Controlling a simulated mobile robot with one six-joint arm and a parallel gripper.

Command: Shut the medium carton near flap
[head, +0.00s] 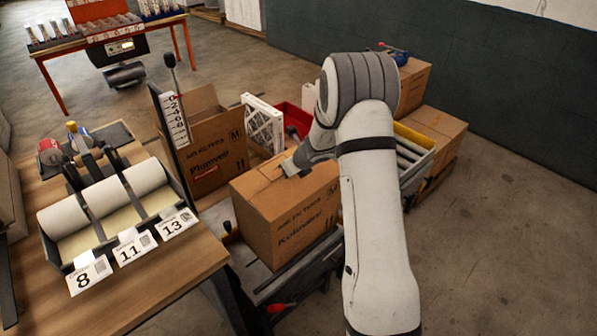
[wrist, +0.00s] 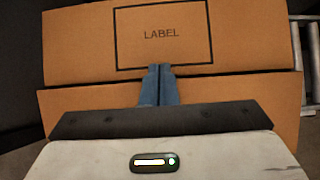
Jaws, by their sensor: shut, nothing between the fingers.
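A brown carton (head: 290,215) with printing on its side stands on a grey surface in the middle of the head view. Its top looks covered by flaps lying about flat. In the wrist view one flap (wrist: 220,50) has a printed LABEL frame, and another flap (wrist: 255,95) lies nearer, with a thin dark seam between them. My gripper (head: 289,168) is at the carton's top. Its blue fingers (wrist: 159,72) are together and empty, over the seam and the label frame's lower edge; contact cannot be told. My gripper hides part of the nearer flap.
An open carton marked M (head: 215,160) stands behind, with a white pleated filter (head: 263,125) and a red bin (head: 294,118) beside it. A roller conveyor (head: 412,155) is at right. A wooden bench (head: 175,265) with paper rolls and number cards is at left.

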